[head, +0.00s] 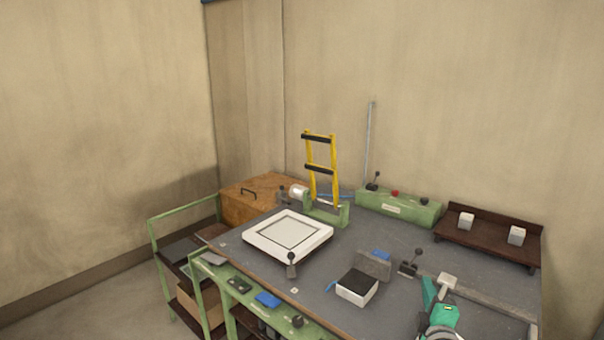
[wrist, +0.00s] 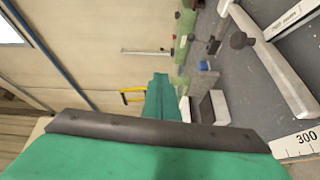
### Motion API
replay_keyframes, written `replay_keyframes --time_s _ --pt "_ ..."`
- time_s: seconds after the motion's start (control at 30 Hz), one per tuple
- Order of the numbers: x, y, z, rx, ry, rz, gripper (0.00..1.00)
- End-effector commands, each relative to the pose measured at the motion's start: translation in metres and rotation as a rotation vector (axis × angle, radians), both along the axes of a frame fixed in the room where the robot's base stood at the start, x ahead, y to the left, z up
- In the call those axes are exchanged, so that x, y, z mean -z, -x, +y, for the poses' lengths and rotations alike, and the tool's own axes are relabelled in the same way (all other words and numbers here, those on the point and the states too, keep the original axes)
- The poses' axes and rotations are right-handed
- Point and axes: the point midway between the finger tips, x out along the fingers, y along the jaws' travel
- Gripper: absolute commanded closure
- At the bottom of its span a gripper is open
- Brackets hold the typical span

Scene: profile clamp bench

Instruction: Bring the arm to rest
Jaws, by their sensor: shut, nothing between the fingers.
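My gripper (head: 429,288) is at the lower right of the head view, over the right part of the grey bench. It is green, and its narrow end points up and away in the picture. In the wrist view my gripper (wrist: 162,92) shows as a green finger pair beyond a dark bar, pressed together with no gap visible. It holds nothing. Part of my arm is cut off by the lower edge of the head view.
Near my gripper are a pale T-shaped piece (head: 447,281), a black-knobbed lever (head: 411,264) and a black-topped white block (head: 357,287). A white square plate (head: 262,232), yellow frame (head: 333,165) and brown rack (head: 485,242) stand farther off.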

Motion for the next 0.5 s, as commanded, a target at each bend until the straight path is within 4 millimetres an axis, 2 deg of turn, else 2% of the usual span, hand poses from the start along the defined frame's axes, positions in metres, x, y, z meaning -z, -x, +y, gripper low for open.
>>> replay_keyframes --time_s 0.33,0.5 --pt "0.06 0.018 0.052 -0.006 -0.189 -0.027 1.0" --pt "0.106 0.044 0.096 -0.004 -0.347 -0.045 1.0"
